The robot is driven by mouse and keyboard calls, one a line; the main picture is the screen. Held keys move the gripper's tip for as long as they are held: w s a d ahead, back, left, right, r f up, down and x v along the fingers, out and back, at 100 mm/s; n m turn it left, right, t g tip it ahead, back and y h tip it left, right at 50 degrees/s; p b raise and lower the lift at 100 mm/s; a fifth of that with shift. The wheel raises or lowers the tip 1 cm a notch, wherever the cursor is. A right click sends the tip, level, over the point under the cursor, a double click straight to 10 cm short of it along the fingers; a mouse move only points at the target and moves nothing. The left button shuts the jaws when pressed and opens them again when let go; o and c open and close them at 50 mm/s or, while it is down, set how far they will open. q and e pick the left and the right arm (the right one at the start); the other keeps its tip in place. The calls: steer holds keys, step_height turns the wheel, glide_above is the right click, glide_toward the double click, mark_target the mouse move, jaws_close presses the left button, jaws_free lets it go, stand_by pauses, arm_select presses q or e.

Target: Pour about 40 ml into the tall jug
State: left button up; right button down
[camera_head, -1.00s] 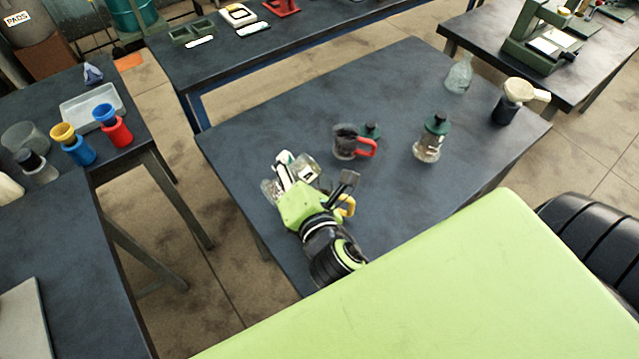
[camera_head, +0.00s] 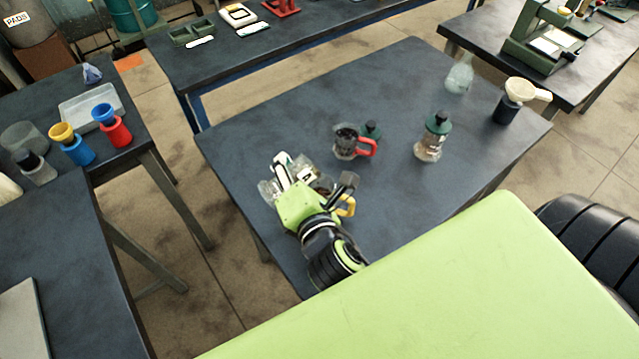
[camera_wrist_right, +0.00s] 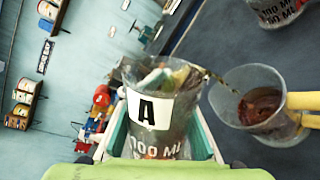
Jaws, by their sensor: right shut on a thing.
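My right gripper (camera_head: 306,184) is shut on a clear beaker (camera_wrist_right: 165,118) marked "A" and "100 ML", tilted over the near part of the table. In the right wrist view a thin dark stream runs from its lip to a clear jug (camera_wrist_right: 232,112) with a yellow handle (camera_wrist_right: 300,101). Brown liquid shows in that jug. In the head view my gripper hides most of it, but its yellow handle (camera_head: 348,207) shows. A jug with a red handle (camera_head: 345,146) stands farther back. I cannot tell which jug is the tall one. My left gripper is not in view.
A green-capped bottle (camera_head: 430,144), a clear flask (camera_head: 459,77) and a dark cup with a cream funnel (camera_head: 519,90) stand on the right of the table (camera_head: 290,130). The table's middle back is clear.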

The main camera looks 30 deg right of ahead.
steer(key=shift+f+m, duration=0.15)
steer(key=shift+m, duration=0.15)
stand_by(0.4)
steer(key=shift+a+b, duration=0.2)
steer(key=shift+b, duration=0.1)
stand_by(0.3)
steer(key=shift+a+n+t+h+p, duration=0.15)
steer(key=shift+a+n+h+p, duration=0.1)
steer(key=shift+n, duration=1)
steer(key=shift+a+n+t+h+p, duration=0.15)
steer(key=shift+a+n+t+h, duration=0.05)
steer(key=shift+n, duration=1.1)
steer(key=shift+a+n+t+h+p, duration=0.15)
steer(key=shift+a+n+h+p, duration=0.1)
steer(key=shift+n, duration=1)
steer(key=shift+d, duration=0.1)
